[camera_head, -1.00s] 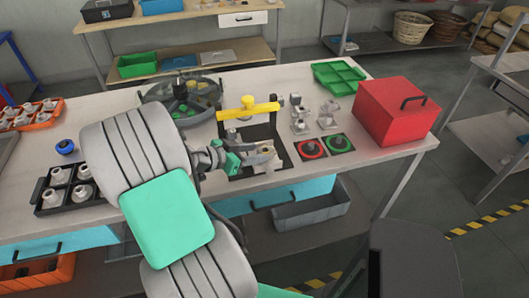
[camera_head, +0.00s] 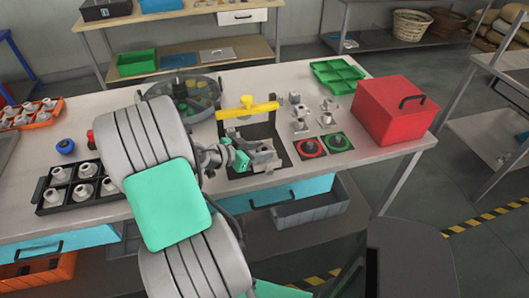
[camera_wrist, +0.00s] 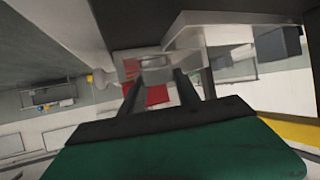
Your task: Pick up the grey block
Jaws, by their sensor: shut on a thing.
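The grey block (camera_head: 262,156) is small and light grey in the head view, at the front of the black base under a yellow crossbar (camera_head: 247,110). My gripper (camera_head: 252,157) reaches it from the left and is shut on it. In the wrist view my gripper's two dark fingers (camera_wrist: 160,88) point away from the camera, with a grey piece (camera_wrist: 155,66) at their tips. The exact contact is small and partly hidden. I cannot tell whether the block is clear of the base.
A red button (camera_head: 310,147) and a green button (camera_head: 337,142) lie right of the base, with metal parts (camera_head: 299,118) behind. A red box (camera_head: 393,110) stands at the table's right end. A round grey tank (camera_head: 207,88) is behind; a black tray (camera_head: 45,199) is at left.

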